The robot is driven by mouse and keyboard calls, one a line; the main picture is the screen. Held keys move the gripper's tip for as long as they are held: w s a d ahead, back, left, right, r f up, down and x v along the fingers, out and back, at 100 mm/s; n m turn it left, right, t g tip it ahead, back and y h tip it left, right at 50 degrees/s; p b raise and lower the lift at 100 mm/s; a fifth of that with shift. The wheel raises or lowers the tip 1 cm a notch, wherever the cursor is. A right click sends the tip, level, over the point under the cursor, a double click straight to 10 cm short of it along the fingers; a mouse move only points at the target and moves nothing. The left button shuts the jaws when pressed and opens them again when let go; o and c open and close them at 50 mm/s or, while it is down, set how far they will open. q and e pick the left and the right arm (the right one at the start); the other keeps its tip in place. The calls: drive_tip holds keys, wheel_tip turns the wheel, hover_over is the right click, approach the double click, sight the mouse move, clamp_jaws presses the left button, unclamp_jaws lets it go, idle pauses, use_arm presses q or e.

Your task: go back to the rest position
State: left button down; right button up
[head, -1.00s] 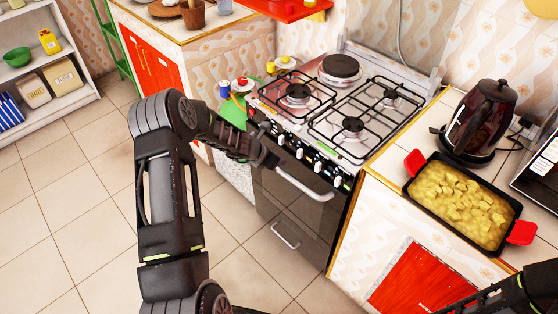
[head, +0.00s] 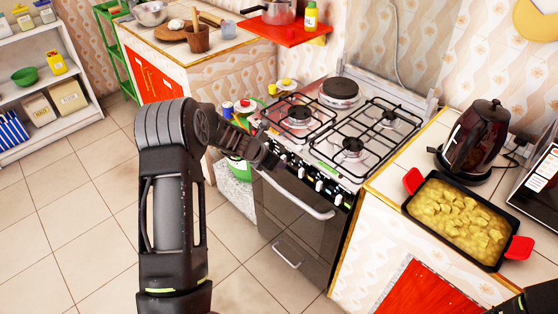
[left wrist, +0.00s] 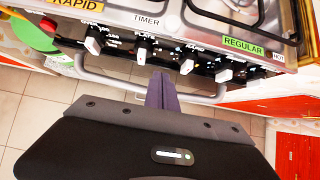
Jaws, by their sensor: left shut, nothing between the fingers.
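My left gripper (head: 272,162) is shut and empty in front of the stove (head: 300,215), close to its knobs and the upper oven handle. In the left wrist view its closed fingers (left wrist: 161,92) point at the knob panel (left wrist: 150,45), with the oven handle (left wrist: 120,82) behind them. I cannot tell whether the fingers touch the stove. The oven door looks closed. Of my right arm, only a dark piece shows at the bottom right corner of the head view; its gripper is out of view.
A dish of yellow food with red handles (head: 462,215) and a dark kettle (head: 476,135) stand on the right counter. A red shelf with a pot (head: 280,12) hangs behind. A white shelf unit (head: 75,80) stands at left. The tiled floor (head: 75,225) at left is clear.

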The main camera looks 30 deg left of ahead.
use_arm(q)
drive_tip(key=shift+w+r, duration=0.2)
drive_tip(key=shift+r, duration=0.1)
idle(0.4)
